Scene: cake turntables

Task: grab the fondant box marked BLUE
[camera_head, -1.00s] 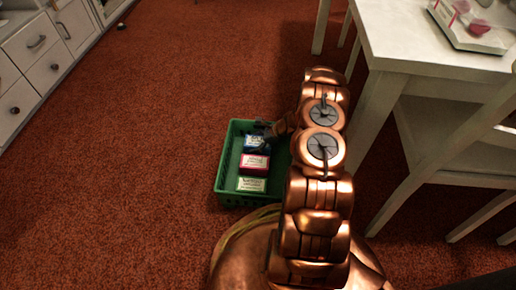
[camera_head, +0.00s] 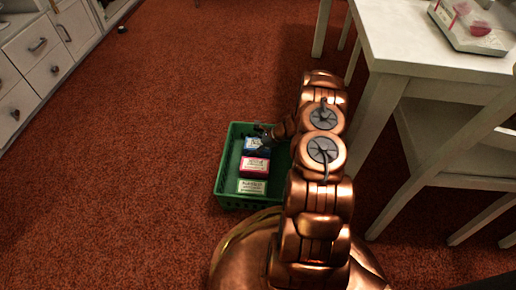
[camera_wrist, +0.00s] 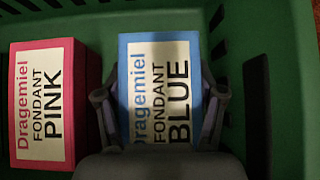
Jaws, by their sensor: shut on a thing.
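The blue fondant box (camera_wrist: 160,85), labelled "Dragemiel FONDANT BLUE", lies label up inside a green crate (camera_head: 222,178). In the head view the blue box (camera_head: 256,147) is at the far end of a row of boxes, partly hidden by my gripper. My gripper (camera_wrist: 160,105) is shut on the blue box, one finger against each side. In the head view my gripper (camera_head: 265,132) reaches into the crate from the right. The lower part of the box is hidden by the gripper body in the wrist view.
A pink fondant box (camera_wrist: 45,100) lies just left of my left finger in the wrist view. A pale-labelled box (camera_head: 252,187) is at the crate's near end. A white table (camera_head: 400,62) stands to the right. White drawers (camera_head: 40,60) stand at upper left; carpet between is clear.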

